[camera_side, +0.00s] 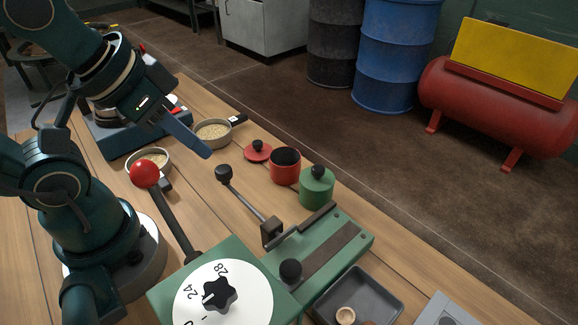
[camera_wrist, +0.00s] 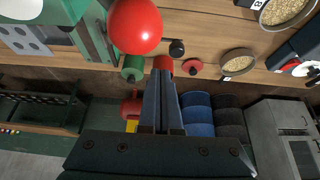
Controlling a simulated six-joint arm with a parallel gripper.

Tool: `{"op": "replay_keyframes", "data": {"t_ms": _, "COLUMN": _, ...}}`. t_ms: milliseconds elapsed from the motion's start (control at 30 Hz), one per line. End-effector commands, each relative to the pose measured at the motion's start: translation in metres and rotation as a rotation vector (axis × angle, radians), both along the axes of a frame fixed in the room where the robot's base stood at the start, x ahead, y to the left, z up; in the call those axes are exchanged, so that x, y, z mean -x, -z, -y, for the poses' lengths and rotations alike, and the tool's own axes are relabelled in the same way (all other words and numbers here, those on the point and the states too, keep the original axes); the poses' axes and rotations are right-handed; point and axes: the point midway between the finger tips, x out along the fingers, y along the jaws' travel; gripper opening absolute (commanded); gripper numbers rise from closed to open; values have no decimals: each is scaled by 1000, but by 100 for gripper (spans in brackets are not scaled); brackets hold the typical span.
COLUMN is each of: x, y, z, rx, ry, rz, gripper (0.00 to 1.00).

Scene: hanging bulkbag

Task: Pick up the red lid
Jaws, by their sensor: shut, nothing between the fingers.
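The red lid (camera_side: 257,152) lies flat on the wooden table, with a black knob on top. It stands beside an open red pot (camera_side: 285,166). In the wrist view the lid (camera_wrist: 192,67) shows just right of my fingertips, and the red pot (camera_wrist: 163,63) is partly hidden behind them. My gripper (camera_side: 208,153) is shut and empty, above the table and to the left of the lid in the side view. Its shut fingers (camera_wrist: 160,80) point away from the wrist camera toward the table's edge.
A green pot (camera_side: 316,190) with its lid on stands right of the red pot. A pan of grain (camera_side: 213,132) sits behind my gripper. A lever with a red ball (camera_side: 145,174) and a green machine (camera_side: 325,255) with a black-knobbed handle (camera_side: 223,173) rise nearby.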

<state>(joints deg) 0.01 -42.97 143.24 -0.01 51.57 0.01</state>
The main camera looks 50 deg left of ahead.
Motion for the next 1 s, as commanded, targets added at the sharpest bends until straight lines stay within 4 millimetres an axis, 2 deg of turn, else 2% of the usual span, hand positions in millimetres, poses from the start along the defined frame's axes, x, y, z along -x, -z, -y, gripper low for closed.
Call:
{"op": "replay_keyframes", "data": {"t_ms": 400, "x": 0, "y": 0, "z": 0, "rx": 0, "ry": 0, "rz": 0, "gripper": 0}}
{"op": "replay_keyframes", "data": {"t_ms": 667, "x": 0, "y": 0, "z": 0, "rx": 0, "ry": 0, "rz": 0, "gripper": 99}}
{"op": "replay_keyframes", "data": {"t_ms": 900, "x": 0, "y": 0, "z": 0, "rx": 2, "ry": -4, "rz": 0, "gripper": 100}}
{"op": "replay_keyframes", "data": {"t_ms": 1000, "x": 0, "y": 0, "z": 0, "rx": 31, "ry": -58, "rz": -2, "gripper": 100}}
